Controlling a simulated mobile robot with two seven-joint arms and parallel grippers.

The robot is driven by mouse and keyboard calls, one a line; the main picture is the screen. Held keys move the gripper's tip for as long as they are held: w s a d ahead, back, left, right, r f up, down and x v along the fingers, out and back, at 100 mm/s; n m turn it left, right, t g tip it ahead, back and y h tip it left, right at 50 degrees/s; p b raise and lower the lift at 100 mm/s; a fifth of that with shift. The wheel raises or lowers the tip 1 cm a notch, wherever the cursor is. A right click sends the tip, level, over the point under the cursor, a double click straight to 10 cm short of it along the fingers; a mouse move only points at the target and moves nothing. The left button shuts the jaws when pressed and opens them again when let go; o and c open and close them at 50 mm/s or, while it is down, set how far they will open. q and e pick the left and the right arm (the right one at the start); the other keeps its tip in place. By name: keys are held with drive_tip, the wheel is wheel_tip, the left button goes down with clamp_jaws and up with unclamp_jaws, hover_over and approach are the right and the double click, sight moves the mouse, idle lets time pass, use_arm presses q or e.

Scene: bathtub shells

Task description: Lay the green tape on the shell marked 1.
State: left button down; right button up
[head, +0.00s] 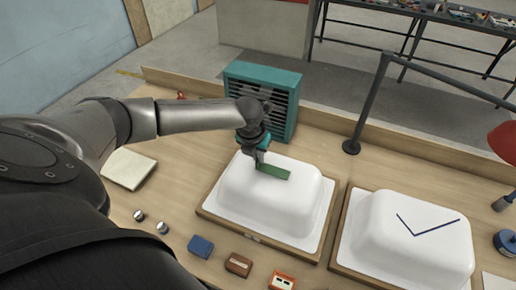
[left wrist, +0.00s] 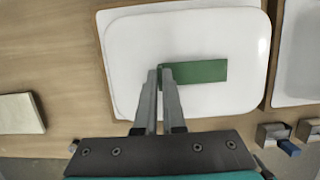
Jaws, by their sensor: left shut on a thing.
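The green tape (head: 273,172) is a short flat strip at the top of the left white shell (head: 240,199). My left gripper (head: 259,158) is shut on the tape's left end, above the shell. In the left wrist view the tape (left wrist: 202,72) reaches right from between the fingertips (left wrist: 161,72), over the white shell (left wrist: 130,45). I cannot tell whether the tape touches the shell's surface. No number is readable on the shell. My right gripper is not in view.
A second white shell (head: 378,230) with a dark angled line stands at right. A teal heater-like box (head: 250,92) stands behind the left shell. A blue block (head: 201,246), a brown block (head: 238,265) and an orange block (head: 282,281) lie in front. A dark post (head: 365,110) rises behind.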

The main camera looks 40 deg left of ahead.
use_arm(q)
drive_tip(key=shift+f, duration=0.4)
drive_tip(key=shift+f, duration=0.2)
idle(0.6)
drive_tip(key=c, duration=0.9)
unclamp_jaws()
drive_tip(key=shift+c, duration=0.2)
drive_tip(key=shift+o, duration=0.3)
drive_tip(key=o, duration=0.4)
wheel_tip(320, 180, up, 7)
drive_tip(key=p, duration=0.7)
drive_tip(key=shift+p, duration=0.3)
